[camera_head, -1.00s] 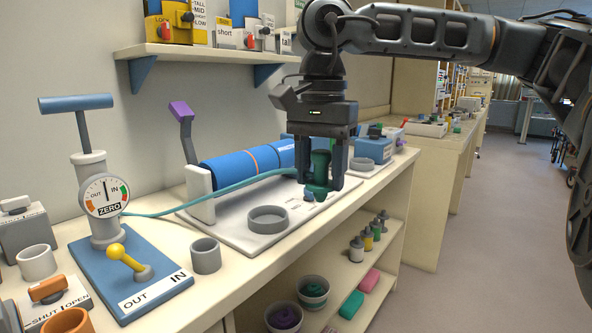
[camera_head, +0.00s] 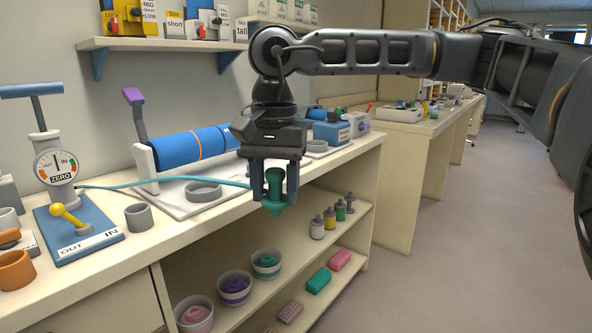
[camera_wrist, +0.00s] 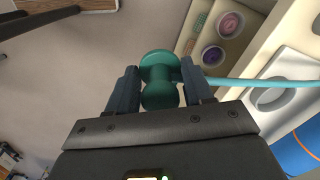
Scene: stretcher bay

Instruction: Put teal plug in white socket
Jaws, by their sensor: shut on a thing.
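My gripper (camera_head: 275,178) is shut on the teal plug (camera_head: 274,190), held upright in front of the counter's edge, over the open shelves. In the wrist view, the plug (camera_wrist: 160,78) sits between both fingers, its broad flange beyond the fingertips. A teal hose (camera_wrist: 250,82) runs right from beside the plug; the exact joint is hard to see. In the head view the hose (camera_head: 150,181) leads to the pump (camera_head: 60,190) at left.
A grey cup (camera_head: 139,218) and an orange cup (camera_head: 15,268) stand near the pump's blue base (camera_head: 85,238). A white board (camera_head: 165,203) bears a grey ring (camera_head: 203,191) and a blue cylinder (camera_head: 185,150). Bowls (camera_head: 235,288) and bottles (camera_head: 317,228) fill the shelf below.

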